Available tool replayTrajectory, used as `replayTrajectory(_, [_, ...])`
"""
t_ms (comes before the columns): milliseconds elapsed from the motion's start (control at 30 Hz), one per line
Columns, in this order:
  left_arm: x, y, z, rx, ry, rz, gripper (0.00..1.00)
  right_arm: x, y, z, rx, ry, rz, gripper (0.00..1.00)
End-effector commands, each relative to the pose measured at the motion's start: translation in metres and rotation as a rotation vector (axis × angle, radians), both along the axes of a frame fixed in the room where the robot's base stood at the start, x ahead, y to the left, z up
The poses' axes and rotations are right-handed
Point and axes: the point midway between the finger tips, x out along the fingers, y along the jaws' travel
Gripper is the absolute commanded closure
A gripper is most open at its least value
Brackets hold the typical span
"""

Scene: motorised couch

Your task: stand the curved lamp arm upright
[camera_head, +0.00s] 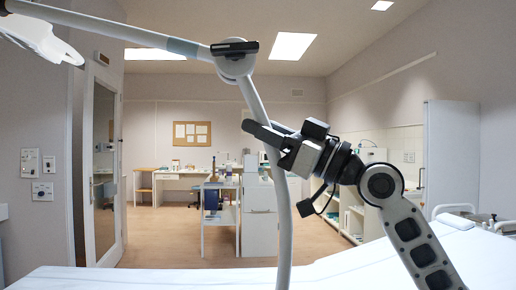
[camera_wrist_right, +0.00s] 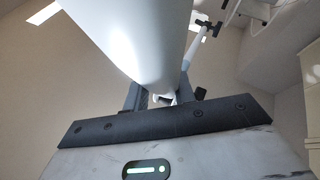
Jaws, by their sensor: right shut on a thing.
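The curved white lamp arm (camera_head: 284,225) rises from the bottom middle in the head view, nearly upright, its upper part bending to the left. Its top meets a joint (camera_head: 235,66) with a dark handle, from which a straight boom (camera_head: 140,32) runs left to the white lamp head (camera_head: 40,38). My right gripper (camera_head: 268,136) is shut on the curved lamp arm at its upper half. In the right wrist view the lamp arm (camera_wrist_right: 135,40) fills the space between the fingers. Its lower end is out of view. My left gripper does not show.
A white couch surface (camera_head: 150,279) spans the bottom. Behind are a shelf trolley (camera_head: 220,218), a drawer cabinet (camera_head: 260,220) and a desk (camera_head: 178,175). A glass door (camera_head: 104,165) stands at left, a tall white cabinet (camera_head: 452,150) at right. The space around the lamp arm is free.

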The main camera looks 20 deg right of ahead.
Motion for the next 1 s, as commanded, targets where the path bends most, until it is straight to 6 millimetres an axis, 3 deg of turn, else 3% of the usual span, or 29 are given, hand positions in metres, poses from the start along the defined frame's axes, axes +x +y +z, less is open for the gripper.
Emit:
replayTrajectory(33, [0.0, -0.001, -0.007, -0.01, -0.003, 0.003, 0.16, -0.001, -0.01, -0.003, 0.027, -0.012, -0.006, 1.0])
replayTrajectory(233, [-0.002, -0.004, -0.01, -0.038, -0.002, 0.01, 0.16, -0.005, -0.024, -0.001, 0.078, -0.03, 0.001, 1.0])
replayTrajectory(700, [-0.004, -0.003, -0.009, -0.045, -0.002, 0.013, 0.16, -0.007, -0.03, 0.002, 0.093, -0.036, -0.001, 1.0])
replayTrajectory(733, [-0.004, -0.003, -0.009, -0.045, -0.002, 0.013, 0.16, -0.007, -0.03, 0.002, 0.093, -0.036, -0.001, 0.72])
replayTrajectory(800, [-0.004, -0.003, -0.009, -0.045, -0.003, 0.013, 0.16, -0.007, -0.029, 0.002, 0.092, -0.035, 0.0, 0.53])
replayTrajectory(1000, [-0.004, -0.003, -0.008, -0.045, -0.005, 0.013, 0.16, -0.007, -0.027, 0.001, 0.09, -0.032, 0.004, 0.53])
